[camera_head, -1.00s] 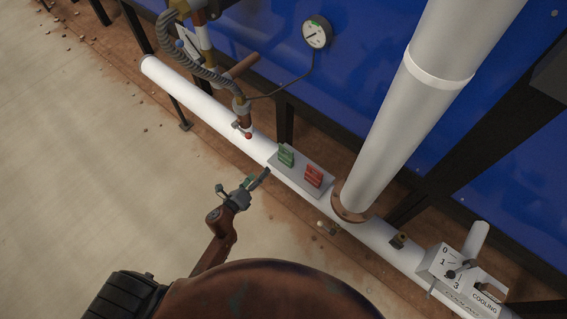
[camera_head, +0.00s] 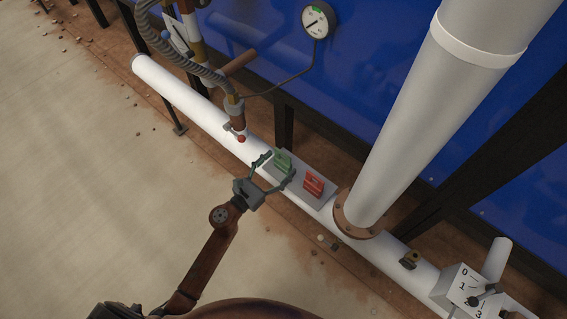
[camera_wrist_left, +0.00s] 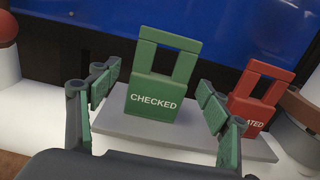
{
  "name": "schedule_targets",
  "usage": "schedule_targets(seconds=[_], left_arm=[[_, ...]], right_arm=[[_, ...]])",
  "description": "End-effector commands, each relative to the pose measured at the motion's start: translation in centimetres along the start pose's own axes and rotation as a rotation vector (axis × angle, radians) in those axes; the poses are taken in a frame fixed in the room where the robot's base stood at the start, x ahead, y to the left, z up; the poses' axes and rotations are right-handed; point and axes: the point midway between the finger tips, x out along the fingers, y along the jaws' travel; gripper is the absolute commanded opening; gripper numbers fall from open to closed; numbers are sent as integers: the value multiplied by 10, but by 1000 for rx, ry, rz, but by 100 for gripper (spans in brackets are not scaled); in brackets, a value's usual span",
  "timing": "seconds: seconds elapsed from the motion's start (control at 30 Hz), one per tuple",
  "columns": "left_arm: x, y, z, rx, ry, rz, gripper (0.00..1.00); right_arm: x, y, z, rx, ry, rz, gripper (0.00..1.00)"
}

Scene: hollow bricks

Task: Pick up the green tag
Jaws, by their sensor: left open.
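The green tag (camera_head: 283,161) stands on a grey plate (camera_head: 314,203) on the white pipe. In the left wrist view the green tag (camera_wrist_left: 153,95) reads "CHECKED" and has a square loop on top. My left gripper (camera_head: 276,166) is open, its two fingers on either side of the green tag. In the left wrist view the left gripper's (camera_wrist_left: 160,105) green-padded fingers flank the tag, with gaps showing on both sides. A red tag (camera_head: 313,184) stands on the same plate to the right. My right gripper is not in view.
A hanging hose and fitting with a red ball (camera_head: 241,139) are left of the plate. A thick white upright pipe (camera_head: 420,110) rises to the right. A dial box (camera_head: 468,287) is at the lower right. Floor in front is open.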

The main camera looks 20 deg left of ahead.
Motion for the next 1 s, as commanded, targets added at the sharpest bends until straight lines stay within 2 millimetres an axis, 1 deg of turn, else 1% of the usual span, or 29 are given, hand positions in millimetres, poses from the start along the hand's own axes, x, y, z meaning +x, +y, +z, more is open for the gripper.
schedule_targets(seconds=[0.03, 0.13, 0.23, 0.43, 1.0], left_arm=[[8, 0, -1, 2, 1, 0, 71], [18, 0, -1, 0, 1, 0, 71], [22, 0, -2, 0, 2, -1, 71], [23, -1, -1, -1, 2, -2, 70], [23, -2, -1, -2, 2, -2, 31]], right_arm=[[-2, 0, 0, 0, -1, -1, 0], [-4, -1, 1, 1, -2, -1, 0], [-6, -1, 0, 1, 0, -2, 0], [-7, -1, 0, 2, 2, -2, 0], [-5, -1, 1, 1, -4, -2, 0]])
